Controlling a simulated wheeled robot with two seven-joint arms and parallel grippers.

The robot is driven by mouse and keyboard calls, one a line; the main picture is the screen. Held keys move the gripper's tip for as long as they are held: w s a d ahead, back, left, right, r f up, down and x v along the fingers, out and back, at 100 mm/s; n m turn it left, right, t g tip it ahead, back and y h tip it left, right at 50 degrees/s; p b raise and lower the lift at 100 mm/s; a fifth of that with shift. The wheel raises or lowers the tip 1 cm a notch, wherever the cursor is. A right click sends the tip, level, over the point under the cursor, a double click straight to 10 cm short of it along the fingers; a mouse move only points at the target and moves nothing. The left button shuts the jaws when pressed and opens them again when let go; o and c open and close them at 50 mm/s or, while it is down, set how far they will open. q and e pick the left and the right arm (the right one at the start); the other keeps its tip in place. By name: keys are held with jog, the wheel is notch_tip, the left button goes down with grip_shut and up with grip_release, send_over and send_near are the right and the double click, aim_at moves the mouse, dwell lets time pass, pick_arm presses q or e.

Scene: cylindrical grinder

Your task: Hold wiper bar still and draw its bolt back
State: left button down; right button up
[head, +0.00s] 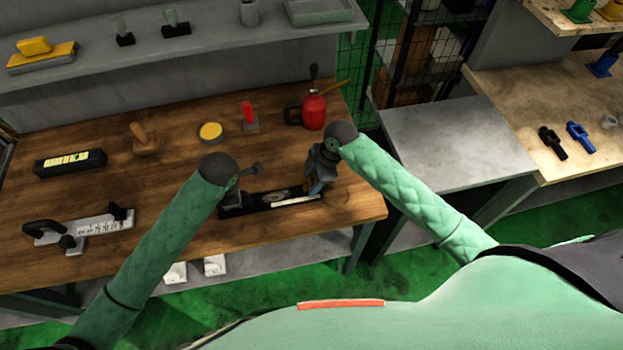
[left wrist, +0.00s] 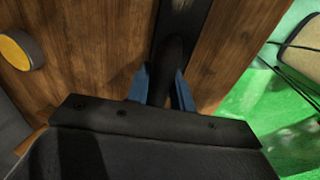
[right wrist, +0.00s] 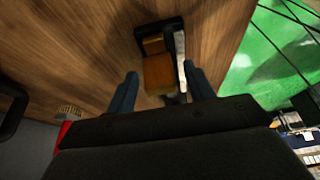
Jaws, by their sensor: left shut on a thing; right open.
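The wiper bar (head: 268,200), a long black piece with a pale strip, lies near the front edge of the wooden bench in the head view. My left gripper (head: 232,204) is at its left end. In the left wrist view the blue fingers (left wrist: 163,85) are shut on a dark rounded grip of the bar (left wrist: 182,22). My right gripper (head: 318,184) is at the bar's right end, open. In the right wrist view its fingers (right wrist: 163,90) stand on either side of an orange-brown block (right wrist: 159,73) inside a black frame. I cannot clearly make out the bolt.
A red can (head: 314,111) stands behind the right gripper. A red-handled tool (head: 249,116), yellow tin (head: 210,131) and wooden-handled piece (head: 144,140) stand farther back. A black box (head: 70,162) and grey gauge (head: 80,230) lie left. The bench's right edge is close to my right gripper.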

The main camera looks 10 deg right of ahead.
aim_at(309, 179)
jog(key=shift+f, duration=0.15)
grip_shut()
jog(key=shift+a, duration=2.8)
grip_release()
jog(key=shift+d, duration=0.1)
jog(key=v, duration=1.2)
